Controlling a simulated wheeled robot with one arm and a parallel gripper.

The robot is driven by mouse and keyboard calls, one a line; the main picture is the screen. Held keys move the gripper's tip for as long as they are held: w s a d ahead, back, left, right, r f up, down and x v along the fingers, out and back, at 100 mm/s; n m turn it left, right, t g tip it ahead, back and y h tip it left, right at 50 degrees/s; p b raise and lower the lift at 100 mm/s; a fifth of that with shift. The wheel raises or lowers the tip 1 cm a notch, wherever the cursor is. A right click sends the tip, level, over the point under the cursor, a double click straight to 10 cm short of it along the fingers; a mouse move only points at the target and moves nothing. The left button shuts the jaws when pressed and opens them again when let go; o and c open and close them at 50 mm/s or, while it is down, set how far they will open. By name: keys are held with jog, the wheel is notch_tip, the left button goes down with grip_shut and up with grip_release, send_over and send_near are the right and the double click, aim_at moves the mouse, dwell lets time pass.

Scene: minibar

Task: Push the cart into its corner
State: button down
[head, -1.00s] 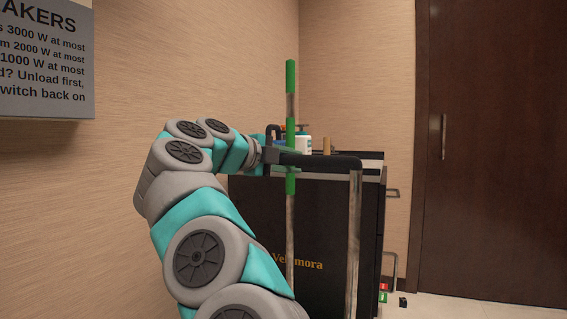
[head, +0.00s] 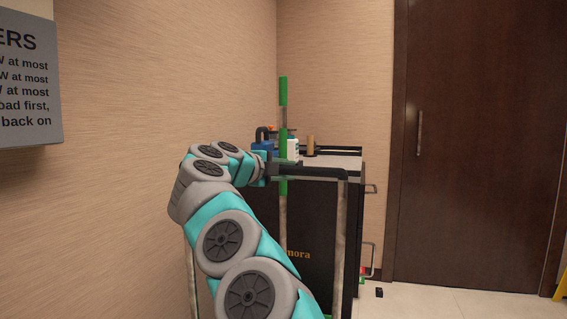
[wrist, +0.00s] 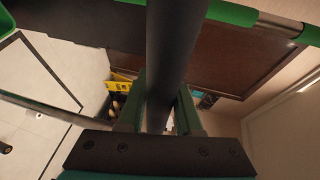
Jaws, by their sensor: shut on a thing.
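The black cart (head: 315,225) stands ahead in the head view, close to the beige walls where they meet, with gold lettering on its near side partly hidden by my arm. Its dark handle bar (head: 322,172) runs along the near top edge. My gripper (head: 270,168) is shut on this bar. In the wrist view the bar (wrist: 176,45) passes between the two fingers of my gripper (wrist: 160,105). An upright pole with green sections (head: 283,92) stands at the handle. The cart's lower left part is hidden behind my arm.
Bottles (head: 292,148) and a brown cylinder (head: 310,145) stand on the cart top. A dark wooden door (head: 480,140) is at right. A grey sign (head: 28,85) hangs on the left wall.

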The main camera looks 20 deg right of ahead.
jog(key=shift+w+d+r, duration=0.1)
jog(key=shift+w+d, duration=0.15)
jog(key=c, duration=0.6)
grip_release()
jog(key=shift+d, duration=0.1)
jog(key=shift+s+a, duration=0.2)
jog(key=shift+a, duration=0.45)
jog(key=v, duration=0.6)
jog(key=shift+s, duration=0.2)
jog(key=shift+a, duration=0.15)
